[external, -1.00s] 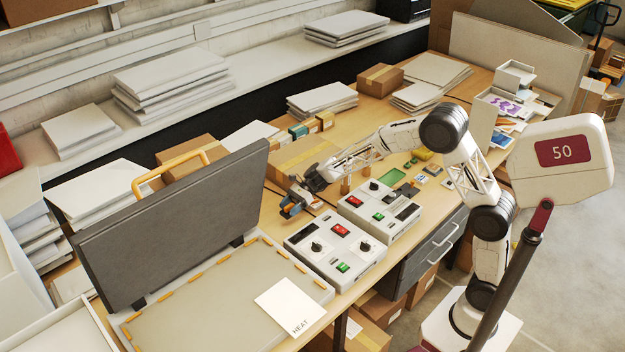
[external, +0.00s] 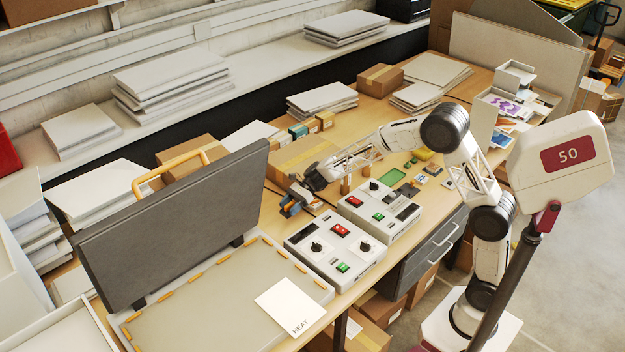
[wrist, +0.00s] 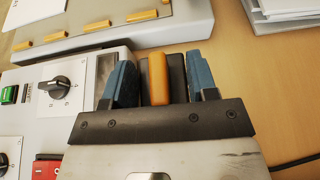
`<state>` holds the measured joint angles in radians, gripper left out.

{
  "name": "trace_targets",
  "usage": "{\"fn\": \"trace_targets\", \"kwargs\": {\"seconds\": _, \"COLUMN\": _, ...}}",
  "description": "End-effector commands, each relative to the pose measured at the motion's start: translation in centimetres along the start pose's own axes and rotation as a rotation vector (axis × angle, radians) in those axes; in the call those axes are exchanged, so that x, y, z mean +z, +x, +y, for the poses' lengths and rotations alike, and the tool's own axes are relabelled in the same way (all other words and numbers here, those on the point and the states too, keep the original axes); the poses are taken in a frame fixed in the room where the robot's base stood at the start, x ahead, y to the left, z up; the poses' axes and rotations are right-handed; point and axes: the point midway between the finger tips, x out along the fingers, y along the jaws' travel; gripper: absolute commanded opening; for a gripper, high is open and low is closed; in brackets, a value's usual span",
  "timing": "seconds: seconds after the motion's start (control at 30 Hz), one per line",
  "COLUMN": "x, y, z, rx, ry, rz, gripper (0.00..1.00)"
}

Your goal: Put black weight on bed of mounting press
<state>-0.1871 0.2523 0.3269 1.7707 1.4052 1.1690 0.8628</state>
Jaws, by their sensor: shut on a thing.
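My gripper (external: 290,206) is over the wooden table, just behind the front control box and to the right of the mounting press. In the wrist view its two blue fingers are shut on the black weight (wrist: 178,78), a dark block with an orange strip or handle on top. Its underside is hidden, and I cannot tell whether it touches the table. The mounting press stands at the left with its dark grey lid (external: 175,220) raised. Its flat beige bed (external: 205,305) is exposed, with orange tabs along the edge and a white card marked HEAT (external: 290,306) at its right corner.
Two control boxes with knobs and buttons stand right of the press, the nearer one (external: 335,248) close to my gripper. Cardboard boxes and board stacks (external: 322,98) lie behind. The raised lid is a tall obstacle at the back of the bed. Most of the bed is clear.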

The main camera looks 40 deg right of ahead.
Motion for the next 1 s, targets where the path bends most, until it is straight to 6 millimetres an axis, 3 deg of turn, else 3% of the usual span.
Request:
{"fn": "trace_targets", "kwargs": {"seconds": 0.17, "x": 0.4, "y": 0.6, "z": 0.3, "rx": 0.005, "ry": -0.004, "rz": 0.000, "gripper": 0.11}}
{"fn": "trace_targets", "kwargs": {"seconds": 0.37, "x": 1.3, "y": 2.8, "z": 1.3, "rx": 0.024, "ry": -0.012, "rz": 0.000, "gripper": 0.11}}
{"fn": "trace_targets", "kwargs": {"seconds": 0.67, "x": 4.0, "y": 8.6, "z": 4.5, "rx": 0.074, "ry": -0.034, "rz": -0.001, "gripper": 0.11}}
{"fn": "trace_targets", "kwargs": {"seconds": 1.0, "x": 7.2, "y": 15.7, "z": 9.4, "rx": 0.139, "ry": -0.062, "rz": -0.002, "gripper": 0.11}}
